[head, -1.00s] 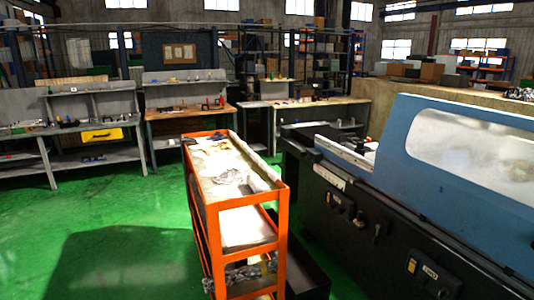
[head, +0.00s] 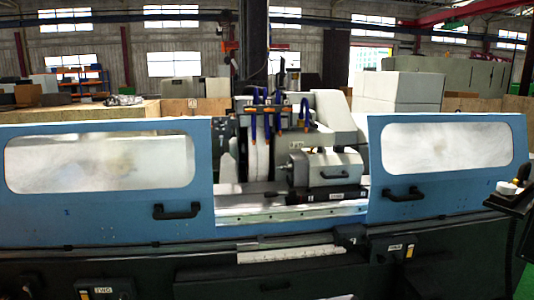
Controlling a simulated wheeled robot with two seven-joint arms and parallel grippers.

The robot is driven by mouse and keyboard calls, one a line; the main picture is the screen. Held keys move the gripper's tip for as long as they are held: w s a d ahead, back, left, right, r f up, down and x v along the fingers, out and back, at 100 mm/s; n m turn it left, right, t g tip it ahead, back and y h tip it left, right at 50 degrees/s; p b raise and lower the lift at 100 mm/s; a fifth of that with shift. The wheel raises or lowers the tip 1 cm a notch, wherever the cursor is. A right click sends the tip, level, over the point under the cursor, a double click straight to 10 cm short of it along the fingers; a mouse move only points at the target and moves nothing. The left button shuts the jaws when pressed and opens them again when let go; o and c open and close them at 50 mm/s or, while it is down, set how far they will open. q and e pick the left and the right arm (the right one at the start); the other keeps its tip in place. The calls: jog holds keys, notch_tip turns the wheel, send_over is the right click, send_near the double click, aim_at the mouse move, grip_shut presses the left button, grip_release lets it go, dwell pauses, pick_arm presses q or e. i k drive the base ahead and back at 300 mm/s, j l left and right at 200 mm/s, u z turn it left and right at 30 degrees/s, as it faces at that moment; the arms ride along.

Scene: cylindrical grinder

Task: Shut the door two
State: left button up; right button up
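The grinder has two blue sliding doors with windows in the head view. The left blue door (head: 100,215) has a black handle (head: 176,211) near its right edge. The right blue door (head: 450,205) has a black handle (head: 403,194) near its left edge. The doors stand apart, with a wide gap between them. No marking shows which one is door two. Neither of my grippers is in view.
Through the gap show the grinding head with blue hoses (head: 265,118), a grey workhead (head: 328,170) and the machine bed (head: 290,212). A black front panel runs below the doors. A dark control arm (head: 515,195) juts out at the right edge.

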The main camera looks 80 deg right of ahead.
aim_at(425, 149)
jog(key=z, duration=3.5)
jog(key=i+l, duration=0.2)
